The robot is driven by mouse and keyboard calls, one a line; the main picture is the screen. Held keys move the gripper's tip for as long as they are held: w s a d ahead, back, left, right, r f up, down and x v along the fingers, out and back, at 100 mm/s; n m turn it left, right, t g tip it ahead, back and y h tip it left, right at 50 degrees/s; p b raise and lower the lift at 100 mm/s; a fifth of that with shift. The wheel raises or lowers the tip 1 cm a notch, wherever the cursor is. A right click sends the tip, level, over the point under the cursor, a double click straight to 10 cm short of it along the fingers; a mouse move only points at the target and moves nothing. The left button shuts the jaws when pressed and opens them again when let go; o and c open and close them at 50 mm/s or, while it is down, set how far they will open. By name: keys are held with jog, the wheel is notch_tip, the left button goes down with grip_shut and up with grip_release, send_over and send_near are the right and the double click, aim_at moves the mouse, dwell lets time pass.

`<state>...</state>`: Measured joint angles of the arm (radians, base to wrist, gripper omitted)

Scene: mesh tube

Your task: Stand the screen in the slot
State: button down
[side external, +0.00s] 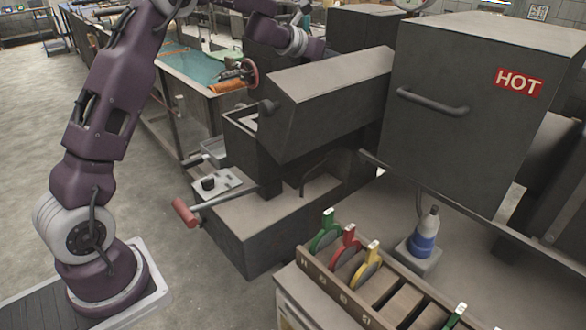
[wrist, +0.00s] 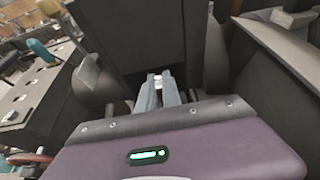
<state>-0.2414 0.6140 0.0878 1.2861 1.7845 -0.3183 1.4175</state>
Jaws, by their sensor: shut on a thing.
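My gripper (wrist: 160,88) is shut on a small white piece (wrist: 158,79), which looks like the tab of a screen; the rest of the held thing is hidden. In the side view the fingers are hidden behind the grey machine, with my wrist above and behind it. The wooden slotted rack (side external: 325,283) stands at the bottom right. A green screen (side external: 324,238), a red screen (side external: 345,248) and a yellow screen (side external: 368,265) stand upright in its left slots. Another green handle (side external: 455,318) shows farther right. Slots between it and the yellow screen look empty.
A large grey box marked HOT (side external: 470,100) overhangs the bench behind the rack. A blue and white bottle (side external: 425,236) stands near the rack. A grey machine (side external: 325,105) with a red-handled lever (side external: 185,211) fills the middle. Dark walls flank my fingers closely in the wrist view.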

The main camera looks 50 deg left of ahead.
notch_tip(320, 180, down, 5)
jog(key=shift+f, duration=0.1)
dwell(0.4)
notch_tip(320, 180, up, 18)
jog(key=shift+f, duration=2.15)
jog(key=shift+f, duration=6.85)
jog(key=shift+r, duration=0.1)
